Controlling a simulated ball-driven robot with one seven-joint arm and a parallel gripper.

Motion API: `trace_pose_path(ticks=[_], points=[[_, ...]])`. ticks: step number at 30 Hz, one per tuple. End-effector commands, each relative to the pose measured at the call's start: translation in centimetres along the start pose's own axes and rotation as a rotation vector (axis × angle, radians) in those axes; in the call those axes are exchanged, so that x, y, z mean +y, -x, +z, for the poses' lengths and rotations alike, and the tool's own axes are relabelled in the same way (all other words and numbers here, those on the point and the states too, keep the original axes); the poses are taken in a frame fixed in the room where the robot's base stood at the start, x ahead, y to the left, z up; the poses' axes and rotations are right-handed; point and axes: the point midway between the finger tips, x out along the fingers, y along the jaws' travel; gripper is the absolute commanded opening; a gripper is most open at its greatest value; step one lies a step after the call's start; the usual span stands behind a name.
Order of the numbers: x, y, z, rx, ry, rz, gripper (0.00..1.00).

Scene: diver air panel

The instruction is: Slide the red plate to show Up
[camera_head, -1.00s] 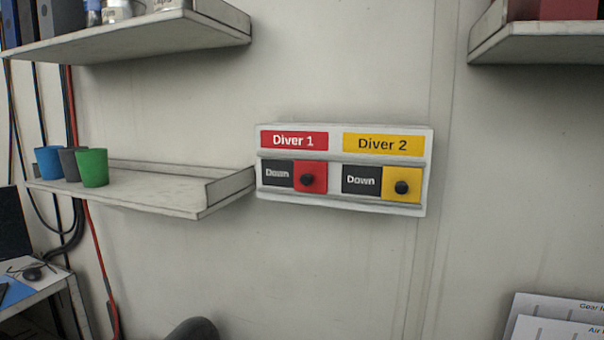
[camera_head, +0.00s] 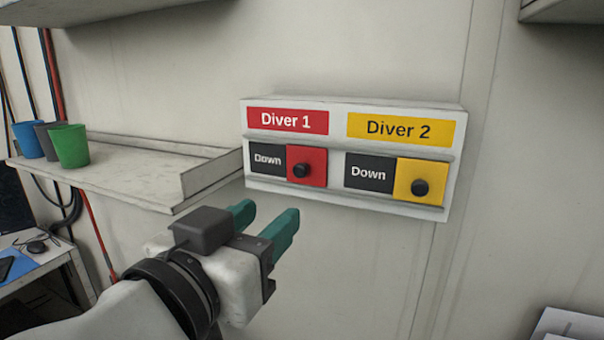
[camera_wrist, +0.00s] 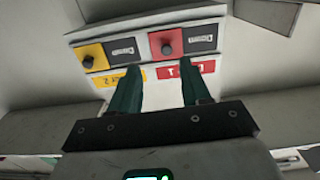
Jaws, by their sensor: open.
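The red plate (camera_head: 317,168) with a black knob (camera_head: 301,170) sits at the right of its slot under the red "Diver 1" label (camera_head: 287,120). To its left the word "Down" (camera_head: 267,160) shows on black. My gripper (camera_head: 268,222) is open and empty, below and to the left of the red plate, apart from the panel. In the wrist view, turned upside down, the red plate (camera_wrist: 166,42) and its knob lie beyond and between the two green fingers (camera_wrist: 158,85).
The yellow plate (camera_head: 421,180) beside it also shows "Down" under "Diver 2". A shelf (camera_head: 120,180) with blue, grey and green cups (camera_head: 70,146) juts out left of the panel. The wall right of the panel is clear.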

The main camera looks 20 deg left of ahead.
Motion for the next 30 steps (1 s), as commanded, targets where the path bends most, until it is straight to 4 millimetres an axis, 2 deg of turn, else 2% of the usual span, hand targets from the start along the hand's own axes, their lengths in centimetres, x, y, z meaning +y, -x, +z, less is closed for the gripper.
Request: trace_pose_path(ticks=[1, 5, 8, 21, 25, 30], points=[[-0.6, 0.7, -1.0, 0.021, -0.01, -0.003, 0.47], [-0.9, 0.7, -1.8, 0.039, -0.018, -0.002, 0.47], [-0.8, -0.4, -1.9, 0.039, -0.018, 0.0, 0.47], [-0.8, -7.9, -2.1, 0.036, -0.016, -0.001, 0.47], [-0.8, -9.1, -2.0, 0.036, -0.016, -0.001, 0.47], [-0.8, -9.7, -1.9, 0.036, -0.017, -0.002, 0.47]])
